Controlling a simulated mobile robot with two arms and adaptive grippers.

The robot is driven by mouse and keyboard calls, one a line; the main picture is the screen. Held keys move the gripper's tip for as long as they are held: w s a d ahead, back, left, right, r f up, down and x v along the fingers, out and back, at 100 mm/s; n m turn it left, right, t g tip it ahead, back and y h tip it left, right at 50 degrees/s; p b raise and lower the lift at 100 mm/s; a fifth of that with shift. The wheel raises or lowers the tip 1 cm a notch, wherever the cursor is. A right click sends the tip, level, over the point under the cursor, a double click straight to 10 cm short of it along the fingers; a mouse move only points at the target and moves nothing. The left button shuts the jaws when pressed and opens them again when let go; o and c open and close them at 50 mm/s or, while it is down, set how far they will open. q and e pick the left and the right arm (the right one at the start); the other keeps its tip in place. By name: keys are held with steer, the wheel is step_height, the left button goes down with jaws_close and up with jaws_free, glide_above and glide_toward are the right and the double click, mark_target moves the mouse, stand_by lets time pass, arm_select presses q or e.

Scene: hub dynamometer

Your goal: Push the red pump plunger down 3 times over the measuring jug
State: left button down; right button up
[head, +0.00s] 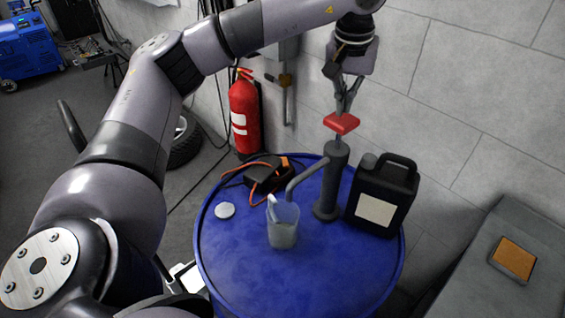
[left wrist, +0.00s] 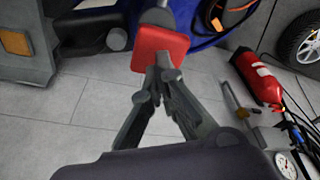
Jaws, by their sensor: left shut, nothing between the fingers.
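The red pump plunger (head: 341,123) tops the grey pump (head: 330,185), which stands upright on the blue drum. A short rod shows between the red cap and the pump body. The pump's spout reaches left over the clear measuring jug (head: 283,226), which seems to hold some liquid. My left gripper (head: 345,110) is shut and empty, pointing down with its fingertips at the top of the red cap. In the left wrist view the fingertips (left wrist: 163,70) overlap the red cap (left wrist: 160,46); I cannot tell whether they touch it. My right gripper is not in view.
The blue drum top (head: 300,285) also holds a black canister (head: 383,190) right of the pump, a black box with orange cables (head: 266,174) and a white disc (head: 225,210). A red fire extinguisher (head: 245,115) stands by the wall behind. The drum's front is clear.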

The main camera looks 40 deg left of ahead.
mark_target(341, 120)
arm_select(q)
steer(key=shift+f+b, duration=1.95)
steer(key=shift+f, duration=1.65)
steer(key=shift+r, duration=0.15)
steer(key=shift+r+p, duration=2.6)
steer(key=shift+r, duration=0.95)
step_height(341, 120, up, 6)
steer(key=p, duration=0.5)
steer(key=shift+f, duration=0.1)
